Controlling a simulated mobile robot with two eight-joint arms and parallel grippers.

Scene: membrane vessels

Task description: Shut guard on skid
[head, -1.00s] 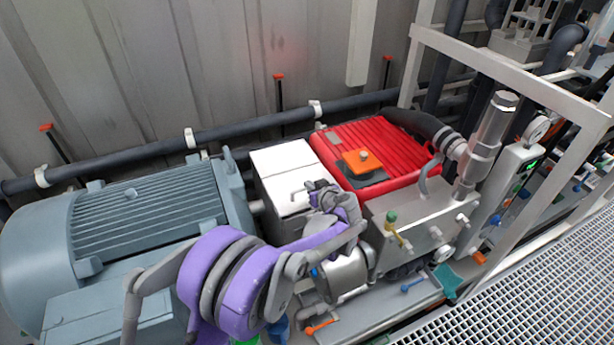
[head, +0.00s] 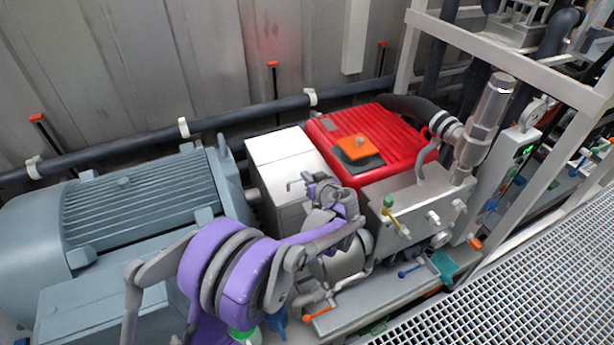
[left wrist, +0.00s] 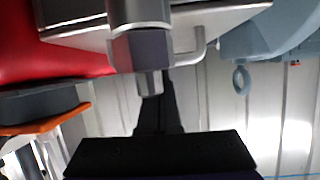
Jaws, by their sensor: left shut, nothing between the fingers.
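The guard is a box with a white top (head: 282,150) and a grey front, between the grey motor and the red-covered machine. Its top lies level, with a seam across it; I cannot tell whether it is fully shut. A small bent handle (head: 296,184) is on its front side. My left gripper (head: 316,187) is shut and empty, right beside the handle; I cannot tell if they touch. In the left wrist view a bent handle (left wrist: 192,52) shows under a pale edge, close to the dark gripper finger. My right gripper is not in view.
The finned grey motor (head: 140,205) is at left and the red cover (head: 385,140) with an orange knob is at right. A steel block with valves (head: 415,205) and an upright cylinder (head: 487,125) stand further right. Grating (head: 510,280) lies at the lower right.

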